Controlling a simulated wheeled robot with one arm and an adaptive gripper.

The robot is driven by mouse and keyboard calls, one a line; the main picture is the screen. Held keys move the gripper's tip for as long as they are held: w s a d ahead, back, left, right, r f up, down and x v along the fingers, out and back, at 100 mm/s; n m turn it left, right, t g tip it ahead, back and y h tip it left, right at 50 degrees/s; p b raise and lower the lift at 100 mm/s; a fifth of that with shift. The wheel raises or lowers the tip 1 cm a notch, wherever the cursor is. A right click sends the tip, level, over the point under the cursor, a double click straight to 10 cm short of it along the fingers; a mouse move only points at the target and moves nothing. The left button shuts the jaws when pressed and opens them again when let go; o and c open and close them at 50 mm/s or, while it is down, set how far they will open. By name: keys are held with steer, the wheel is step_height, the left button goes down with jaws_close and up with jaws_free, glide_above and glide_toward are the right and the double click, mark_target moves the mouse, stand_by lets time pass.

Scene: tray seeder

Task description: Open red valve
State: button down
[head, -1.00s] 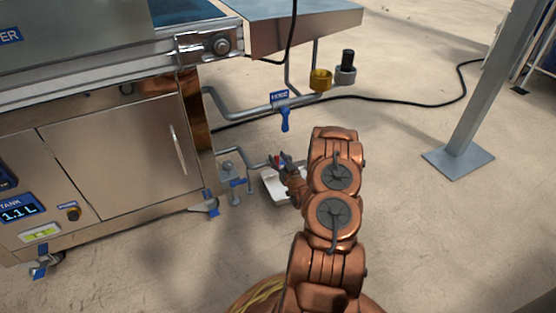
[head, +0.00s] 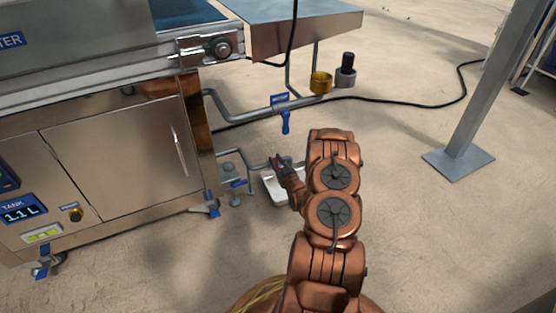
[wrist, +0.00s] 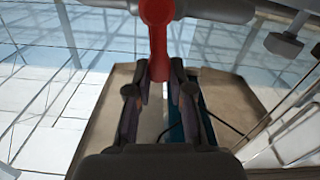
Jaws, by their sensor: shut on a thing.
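The red valve handle (wrist: 157,40) hangs down from a grey pipe (wrist: 215,9) at the top of the wrist view. My gripper (wrist: 159,80) is shut on the lower end of the handle, with one finger on each side. In the head view my gripper (head: 279,163) is low beside the machine, at the end of the lower pipe. There the red handle is mostly hidden by the fingers; only a small spot of red shows.
A blue-handled valve (head: 285,121) hangs from the upper pipe (head: 240,114). A white tray (head: 277,187) lies on the floor under my gripper. The steel machine cabinet (head: 115,160) stands left.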

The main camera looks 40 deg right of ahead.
steer(key=w+a+f+n+b, duration=0.1)
steer(key=a+f+n+b, duration=0.3)
steer(key=n, duration=1.2)
steer(key=shift+w+a+f+b, duration=0.35)
steer(key=shift+a+f+b, duration=0.05)
steer(key=shift+f+b, duration=0.6)
steer(key=c, duration=1)
jaws_free()
steer(key=shift+s, duration=0.1)
